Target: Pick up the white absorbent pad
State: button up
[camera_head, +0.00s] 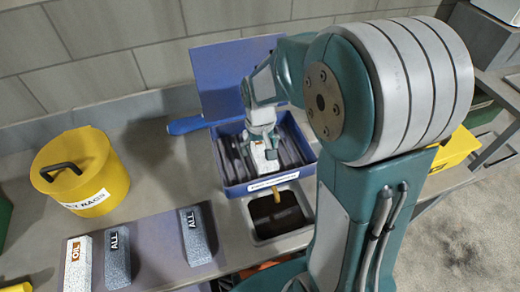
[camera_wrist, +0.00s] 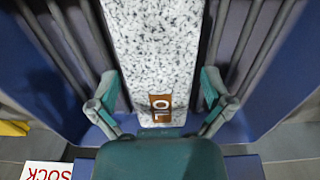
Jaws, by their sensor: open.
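A white speckled pad (camera_head: 262,158) with an orange label lies in the blue box (camera_head: 226,172), among dark grey rolls. In the wrist view, the pad (camera_wrist: 155,45) runs up the middle, its orange label near my gripper's palm. My gripper (camera_wrist: 157,88) is open, with one green finger on each side of the pad and visible gaps between. In the head view, my gripper (camera_head: 263,138) is over the box, hiding part of the pad. A second white pad (camera_head: 76,268) with an orange OIL label lies at the lower left on the bench.
Two grey pads marked ALL (camera_head: 117,260) (camera_head: 195,238) lie on a grey mat. A yellow lidded bin (camera_head: 85,170) stands at left. A basin with dark liquid (camera_head: 280,215) is in front of the box. The blue raised lid (camera_head: 225,75) stands behind.

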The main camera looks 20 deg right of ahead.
aim_at(260, 147)
jog(key=c, duration=1)
jog(key=shift+o, duration=0.2)
jog(key=shift+r, duration=0.15)
jog(key=shift+r, duration=0.35)
notch_tip(260, 147, up, 2)
jog(key=shift+r, duration=0.1)
jog(key=s+r, duration=0.2)
jog(key=r, duration=0.1)
jog(key=s+r, duration=0.7)
jog(key=s, duration=0.5)
